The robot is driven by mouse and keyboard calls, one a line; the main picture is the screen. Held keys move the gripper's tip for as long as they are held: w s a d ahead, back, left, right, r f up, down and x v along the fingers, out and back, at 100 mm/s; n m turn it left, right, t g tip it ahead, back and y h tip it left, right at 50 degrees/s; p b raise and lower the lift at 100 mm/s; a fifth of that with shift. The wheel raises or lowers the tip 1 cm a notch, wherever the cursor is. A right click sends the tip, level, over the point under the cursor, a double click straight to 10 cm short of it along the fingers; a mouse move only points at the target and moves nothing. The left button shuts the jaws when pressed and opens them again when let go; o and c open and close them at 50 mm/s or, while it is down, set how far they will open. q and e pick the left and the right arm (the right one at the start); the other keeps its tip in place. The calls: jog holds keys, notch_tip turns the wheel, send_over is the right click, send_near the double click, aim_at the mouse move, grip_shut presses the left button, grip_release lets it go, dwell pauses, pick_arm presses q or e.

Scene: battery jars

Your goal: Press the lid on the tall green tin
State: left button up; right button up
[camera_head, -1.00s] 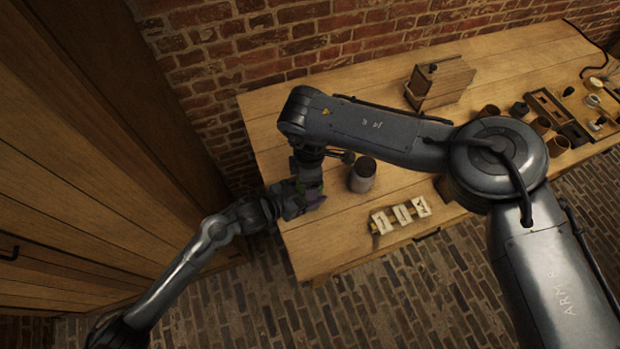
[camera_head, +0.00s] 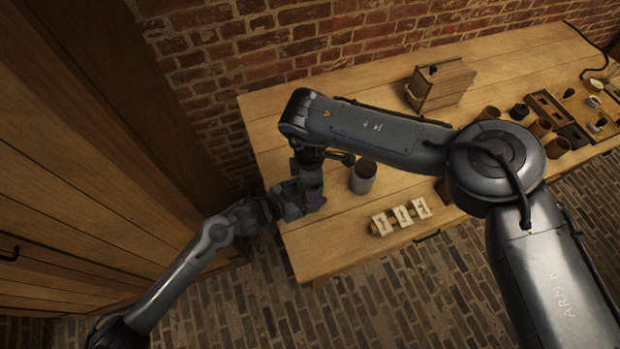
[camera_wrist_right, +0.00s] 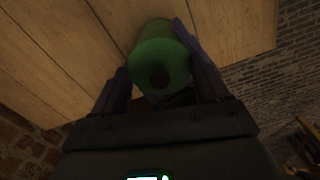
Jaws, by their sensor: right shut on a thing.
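In the head view only a sliver of green shows under my right wrist, at the table's left end. My left gripper (camera_head: 295,203) is right beside it, low and crowded against my right gripper. The left fingers are too dark and overlapped to read.
A grey cylindrical jar (camera_head: 363,178) stands just right of the grippers on the wooden table (camera_head: 335,240). Small white cards (camera_head: 400,217) are near the front edge. A wooden box (camera_head: 440,84) and several brown jars stand farther right. A brick wall is behind.

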pick_arm(q)
jog(key=shift+w+d, duration=0.1)
pick_arm(e)
jog(key=shift+d+f, duration=0.1)
jog(key=shift+f, duration=0.65)
pick_arm(q)
jog(key=shift+w+r, duration=0.1)
jog(key=shift+r, duration=0.05)
pick_arm(e)
jog(key=o, duration=1)
jog(key=shift+w, duration=0.1)
pick_arm(q)
jog(key=shift+w+r, duration=0.1)
jog(key=shift+w, duration=0.05)
pick_arm(e)
jog(key=shift+s, duration=0.2)
jog(key=shift+s+r, duration=0.1)
jog(key=shift+r, duration=0.45)
pick_arm(q)
jog(key=shift+s+f, duration=0.25)
jog(key=shift+s, duration=0.1)
pick_arm(e)
jog(key=r, duration=0.8)
jog(key=w+r, duration=0.1)
jog(key=r, duration=0.2)
jog(key=shift+r, duration=0.4)
